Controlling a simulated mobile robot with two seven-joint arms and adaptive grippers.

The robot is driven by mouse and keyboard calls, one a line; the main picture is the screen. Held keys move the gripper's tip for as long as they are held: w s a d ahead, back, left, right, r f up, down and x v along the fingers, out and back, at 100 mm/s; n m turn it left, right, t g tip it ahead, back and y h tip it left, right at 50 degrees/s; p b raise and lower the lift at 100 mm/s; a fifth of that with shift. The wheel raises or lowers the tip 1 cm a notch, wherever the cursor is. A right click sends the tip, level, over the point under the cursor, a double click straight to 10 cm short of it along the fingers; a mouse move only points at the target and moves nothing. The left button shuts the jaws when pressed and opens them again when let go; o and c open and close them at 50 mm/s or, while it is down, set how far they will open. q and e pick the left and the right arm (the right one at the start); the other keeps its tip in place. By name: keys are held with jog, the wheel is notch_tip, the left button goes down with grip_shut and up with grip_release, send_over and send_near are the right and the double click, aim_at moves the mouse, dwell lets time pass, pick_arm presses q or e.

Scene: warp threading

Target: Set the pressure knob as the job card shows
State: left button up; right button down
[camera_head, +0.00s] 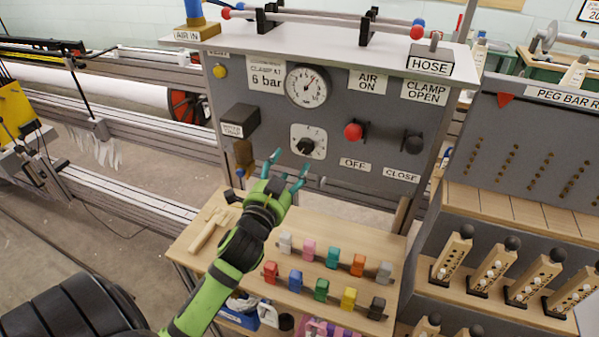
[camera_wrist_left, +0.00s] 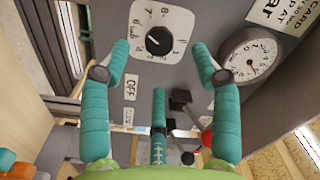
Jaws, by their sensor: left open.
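The pressure knob (camera_head: 305,146) is black and sits on a white numbered dial plate (camera_head: 318,139) on the grey panel. In the left wrist view the knob (camera_wrist_left: 158,41) shows at the top, between and beyond the fingertips. My left gripper (camera_head: 286,163) is open and empty just below and left of the dial plate, apart from the knob. Its teal fingers (camera_wrist_left: 158,62) are spread in the wrist view. The round pressure gauge (camera_head: 308,86) is above the knob. A card reading "6 bar" (camera_head: 266,77) is left of the gauge; its smaller print is partly unreadable. My right gripper is not seen.
A red-knobbed lever (camera_head: 354,131) and a black-knobbed lever (camera_head: 412,142) stick out right of the dial. A brown fitting (camera_head: 243,158) is left of my gripper. Below, a wooden bench (camera_head: 216,238) holds several coloured clips and a wooden tool (camera_head: 208,231).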

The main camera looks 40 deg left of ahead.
aim_at(304, 149)
pick_arm(q)
jog(key=shift+n+h, duration=0.4)
jog(key=shift+n, duration=0.2)
jog(key=x, duration=0.5)
jog(key=p+x, duration=0.1)
jog(key=x, duration=0.1)
jog(key=shift+w+d, duration=0.25)
jog(key=shift+c, duration=0.4)
jog(key=c, duration=1.1)
